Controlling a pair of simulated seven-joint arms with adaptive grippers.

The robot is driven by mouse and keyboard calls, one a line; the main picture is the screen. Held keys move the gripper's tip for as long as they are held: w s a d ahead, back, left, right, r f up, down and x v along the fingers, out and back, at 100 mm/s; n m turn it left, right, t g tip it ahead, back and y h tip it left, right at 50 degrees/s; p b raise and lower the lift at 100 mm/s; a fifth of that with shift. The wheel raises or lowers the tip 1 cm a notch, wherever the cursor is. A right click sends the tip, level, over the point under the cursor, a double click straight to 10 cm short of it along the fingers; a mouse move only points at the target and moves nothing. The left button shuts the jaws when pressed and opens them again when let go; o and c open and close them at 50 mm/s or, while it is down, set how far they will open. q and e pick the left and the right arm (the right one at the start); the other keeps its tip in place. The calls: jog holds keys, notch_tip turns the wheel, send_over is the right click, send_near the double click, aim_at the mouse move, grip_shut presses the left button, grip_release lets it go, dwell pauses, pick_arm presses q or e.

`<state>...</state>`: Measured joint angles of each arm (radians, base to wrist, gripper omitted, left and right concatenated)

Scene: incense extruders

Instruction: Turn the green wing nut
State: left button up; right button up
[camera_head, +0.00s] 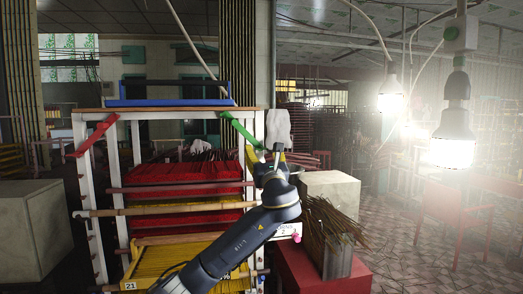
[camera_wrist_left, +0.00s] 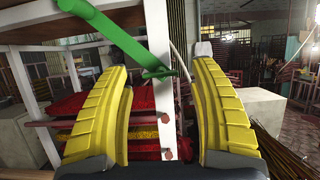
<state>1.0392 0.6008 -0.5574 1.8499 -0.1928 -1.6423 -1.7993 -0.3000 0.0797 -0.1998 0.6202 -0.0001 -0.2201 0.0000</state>
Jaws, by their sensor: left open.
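The green wing nut (camera_head: 240,130) is a long slanted green bar at the top right front post of the white rack. In the left wrist view the green wing nut (camera_wrist_left: 118,38) slopes down from the upper left, with a small green end piece beside the white post. My left gripper (camera_head: 266,158) is just below and right of it, with yellow fingers. In the left wrist view my left gripper (camera_wrist_left: 165,110) is open, its fingers spread on either side of the post. The green bar's lower end lies near the gap between the fingertips, with no clear contact. My right gripper is out of view.
The white rack (camera_head: 137,150) holds red and yellow incense trays, with a similar red bar (camera_head: 95,136) at its left post. A blue frame (camera_head: 168,101) stands on top. Incense sticks (camera_head: 335,222) stand on a red block (camera_head: 300,272) at right. A lit bulb (camera_head: 454,140) hangs at right.

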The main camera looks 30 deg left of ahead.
pick_arm(q)
jog(key=shift+x, duration=1.1)
jog(key=shift+r, duration=0.1)
grip_shut()
